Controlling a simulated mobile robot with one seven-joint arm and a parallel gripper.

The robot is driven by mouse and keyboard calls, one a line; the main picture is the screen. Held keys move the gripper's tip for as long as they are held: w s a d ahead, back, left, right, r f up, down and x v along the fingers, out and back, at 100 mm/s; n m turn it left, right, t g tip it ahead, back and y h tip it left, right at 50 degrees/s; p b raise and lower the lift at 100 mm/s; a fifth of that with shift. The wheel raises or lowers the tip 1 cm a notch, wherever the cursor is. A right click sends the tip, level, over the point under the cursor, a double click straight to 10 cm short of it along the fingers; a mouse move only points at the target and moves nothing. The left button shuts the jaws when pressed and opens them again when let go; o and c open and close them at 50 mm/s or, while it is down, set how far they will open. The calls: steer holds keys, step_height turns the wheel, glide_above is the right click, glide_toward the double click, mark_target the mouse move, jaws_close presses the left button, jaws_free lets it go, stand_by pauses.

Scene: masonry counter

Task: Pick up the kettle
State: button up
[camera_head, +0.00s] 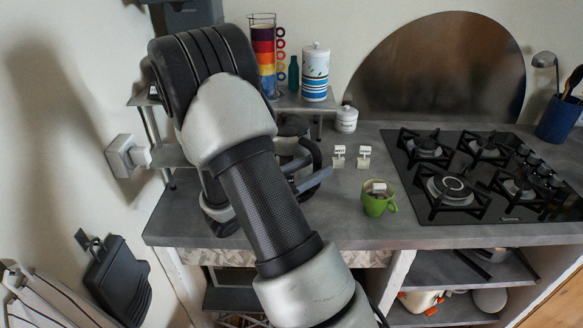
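A dark kettle (293,130) stands on the counter at the back left, below the small shelf. My arm covers most of it; part of its dark top and a curved black handle show to the right of the arm. My gripper (311,180) is mostly hidden behind my forearm; only a grey finger-like piece shows beside the handle. I cannot tell whether it is open or shut, or whether it touches the kettle.
A shelf (290,103) with stacked cups (264,55) and a striped canister (315,75) stands behind. A wall socket (127,155) is at left.

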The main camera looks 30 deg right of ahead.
steer(key=shift+w+d, duration=0.2)
steer(key=shift+d, duration=0.65)
jaws_close()
stand_by(0.7)
steer(key=shift+r, duration=0.2)
